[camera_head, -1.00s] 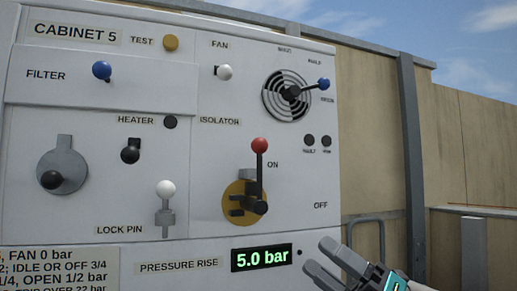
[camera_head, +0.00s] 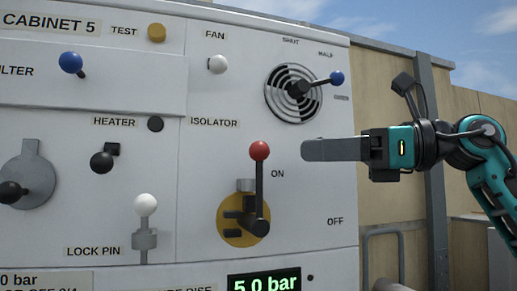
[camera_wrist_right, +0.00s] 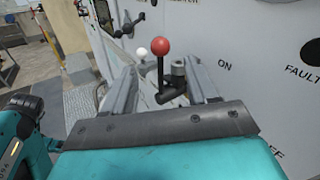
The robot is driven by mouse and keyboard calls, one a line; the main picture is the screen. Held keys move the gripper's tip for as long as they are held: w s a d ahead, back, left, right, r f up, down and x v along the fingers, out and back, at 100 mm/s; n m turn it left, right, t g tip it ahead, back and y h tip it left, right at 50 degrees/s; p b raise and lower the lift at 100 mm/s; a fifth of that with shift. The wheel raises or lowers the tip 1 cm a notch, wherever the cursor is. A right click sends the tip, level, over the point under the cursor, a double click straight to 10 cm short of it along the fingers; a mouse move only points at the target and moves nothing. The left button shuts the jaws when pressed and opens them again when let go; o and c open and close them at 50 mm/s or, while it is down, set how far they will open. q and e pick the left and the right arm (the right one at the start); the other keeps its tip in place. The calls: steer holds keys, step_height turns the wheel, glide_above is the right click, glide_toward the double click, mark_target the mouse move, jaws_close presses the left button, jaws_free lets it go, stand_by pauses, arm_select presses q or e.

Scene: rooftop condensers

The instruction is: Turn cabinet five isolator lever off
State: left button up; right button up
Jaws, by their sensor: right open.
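The isolator lever (camera_head: 260,188) is a black arm with a red ball knob (camera_head: 259,150), on a yellow round plate (camera_head: 231,234) on the cabinet five panel. It stands upright, beside the ON label (camera_head: 277,174); the OFF label (camera_head: 335,221) is lower right. My right gripper (camera_head: 306,150) is open and empty, to the right of the knob at about its height, apart from it in the picture. In the right wrist view the lever (camera_wrist_right: 160,76) appears between the two spread fingers, with nothing gripped. My left gripper is out of view.
Around the lever are the lock pin (camera_head: 145,207) with a white knob, the black heater knob (camera_head: 102,161), the white fan knob (camera_head: 218,64) and a blue-knobbed dial lever (camera_head: 337,78). A pressure display (camera_head: 264,282) reads 5.0 bar below.

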mark_target(258, 151)
steer(key=p+x, duration=0.1)
steer(key=x, duration=0.8)
steer(key=shift+a, duration=0.3)
steer(key=shift+c, duration=0.2)
jaws_close()
